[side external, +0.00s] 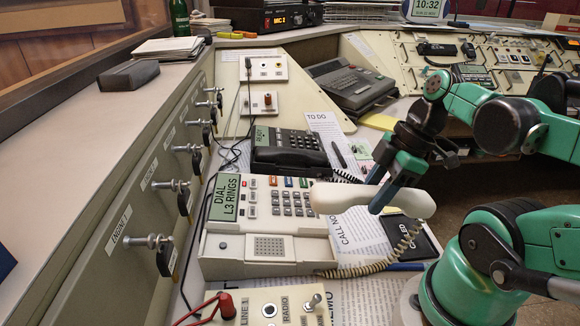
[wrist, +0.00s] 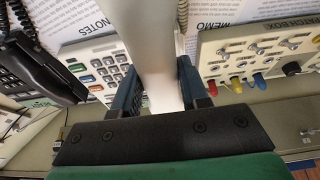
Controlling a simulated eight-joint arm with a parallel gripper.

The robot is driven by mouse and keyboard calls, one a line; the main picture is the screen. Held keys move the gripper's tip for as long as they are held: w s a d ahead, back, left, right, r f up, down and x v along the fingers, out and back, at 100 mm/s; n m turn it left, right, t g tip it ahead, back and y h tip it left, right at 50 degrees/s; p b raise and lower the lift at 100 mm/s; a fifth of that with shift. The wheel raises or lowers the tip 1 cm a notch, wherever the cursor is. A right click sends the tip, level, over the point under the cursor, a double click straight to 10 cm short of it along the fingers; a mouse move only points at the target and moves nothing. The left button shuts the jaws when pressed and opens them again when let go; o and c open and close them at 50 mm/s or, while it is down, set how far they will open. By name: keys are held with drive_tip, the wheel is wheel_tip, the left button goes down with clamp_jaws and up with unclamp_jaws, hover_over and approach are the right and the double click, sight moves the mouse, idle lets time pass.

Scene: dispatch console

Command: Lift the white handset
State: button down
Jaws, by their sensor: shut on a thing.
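The white handset (side external: 345,198) is held in my gripper (side external: 385,195), to the right of and above the white desk phone (side external: 265,225). The fingers are shut around the handset's middle in the side external view. In the wrist view the handset (wrist: 152,50) runs lengthwise between the two blue fingers of my gripper (wrist: 158,92). A coiled beige cord (side external: 375,262) hangs from the handset's right part down to the phone's base. The phone's green screen reads "DIAL L3 RINGS".
A black desk phone (side external: 290,148) stands behind the white one. Papers (side external: 355,238) and a dark pad (side external: 415,238) lie on the desk at right. A panel with a red plug (side external: 227,306) is in front. A patch box (wrist: 262,52) shows at right in the wrist view.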

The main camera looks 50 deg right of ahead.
drive_tip(key=shift+s+d, duration=1.25)
drive_tip(key=shift+s+d+r, duration=0.1)
drive_tip(key=shift+r, duration=2.45)
